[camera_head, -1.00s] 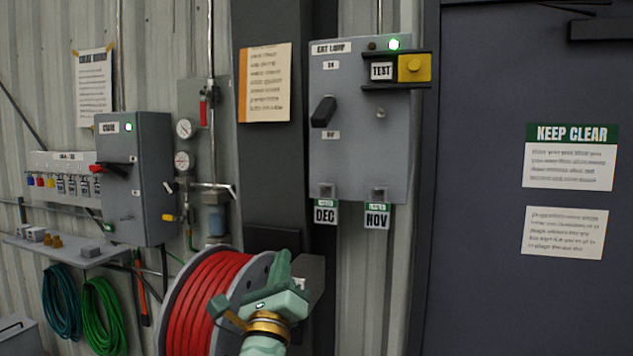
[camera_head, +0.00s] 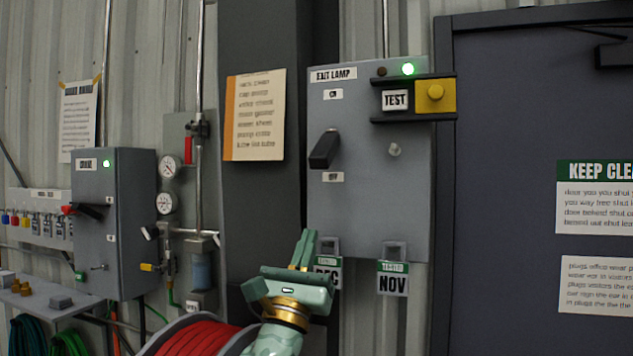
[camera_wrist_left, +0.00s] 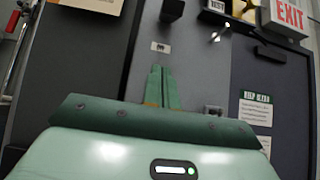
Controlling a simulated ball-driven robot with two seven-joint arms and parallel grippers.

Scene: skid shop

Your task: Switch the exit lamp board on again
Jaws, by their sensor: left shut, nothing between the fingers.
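The exit lamp board (camera_head: 365,215) is a grey box on the wall, with a lit green lamp (camera_head: 408,69) at its top right. Its black handle (camera_head: 323,150) sits between the ON label (camera_head: 333,95) and the OFF label (camera_head: 333,177), its near end slanting down-left; its exact setting is hard to tell. The handle (camera_wrist_left: 172,10) is at the top edge of the left wrist view, above the OFF label (camera_wrist_left: 161,47). My left gripper (camera_head: 305,240) is shut and empty, below the handle, partly covering the DEC tag (camera_head: 328,264). My right gripper is out of view.
A small metal toggle (camera_head: 394,150) and the NOV tag (camera_head: 392,281) are to the right. A red hose reel (camera_head: 205,340) stands below; a dark door (camera_head: 500,200) is at right.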

